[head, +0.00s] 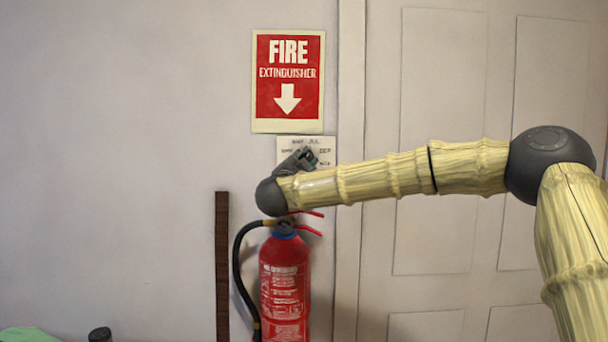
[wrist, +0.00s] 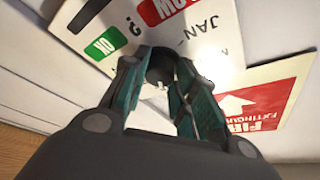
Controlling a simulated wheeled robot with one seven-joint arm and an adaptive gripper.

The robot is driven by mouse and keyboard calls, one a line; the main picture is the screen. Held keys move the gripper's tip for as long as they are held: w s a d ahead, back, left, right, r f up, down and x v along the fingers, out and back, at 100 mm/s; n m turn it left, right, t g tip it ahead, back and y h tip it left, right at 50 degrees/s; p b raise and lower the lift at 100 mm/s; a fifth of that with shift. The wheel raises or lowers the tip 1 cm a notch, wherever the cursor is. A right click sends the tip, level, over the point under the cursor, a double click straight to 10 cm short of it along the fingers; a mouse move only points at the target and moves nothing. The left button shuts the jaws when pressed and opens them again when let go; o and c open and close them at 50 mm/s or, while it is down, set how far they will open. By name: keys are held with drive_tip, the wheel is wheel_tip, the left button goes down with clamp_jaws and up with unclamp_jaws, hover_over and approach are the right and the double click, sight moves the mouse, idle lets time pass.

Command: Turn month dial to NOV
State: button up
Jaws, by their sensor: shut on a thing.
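The month dial is a dark round knob (wrist: 160,66) on a white card (wrist: 213,42) on the wall, seen in the wrist view. The card carries a red label, a green OK label and the word JAN. My gripper (wrist: 158,74) is shut on the knob, one finger on either side. In the head view my gripper (head: 303,156) is against the card (head: 328,143), which shows small month words, JUL among them. My gripper hides the knob there. I cannot tell which month the dial points to.
A red fire extinguisher sign (head: 288,82) hangs just above the card. A red fire extinguisher (head: 285,285) with a black hose stands right below my wrist. A dark wooden strip (head: 222,265) is left of it. A pale door (head: 440,120) is behind my arm.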

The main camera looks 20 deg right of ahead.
drive_tip(key=m+g+y+b, duration=0.1)
drive_tip(key=m+b, duration=0.2)
drive_tip(key=m, duration=0.2)
drive_tip(key=m+g+y+b, duration=0.1)
drive_tip(key=m+g+b, duration=0.1)
drive_tip(key=m, duration=0.3)
drive_tip(key=r+m+g+y+b, duration=0.1)
drive_tip(key=m+b, duration=0.3)
drive_tip(key=m, duration=0.1)
drive_tip(key=shift+m+g, duration=0.3)
drive_tip(key=shift+m, duration=0.1)
drive_tip(key=shift+y+b, duration=0.35)
drive_tip(key=shift+y, duration=0.05)
drive_tip(key=o, duration=1)
drive_tip(key=shift+d, duration=0.2)
drive_tip(key=shift+o, duration=0.2)
drive_tip(key=shift+a+r, duration=0.1)
drive_tip(key=shift+a, duration=0.1)
drive_tip(key=v, duration=1.1)
drive_tip(key=shift+s+a, duration=0.2)
drive_tip(key=shift+s, duration=0.15)
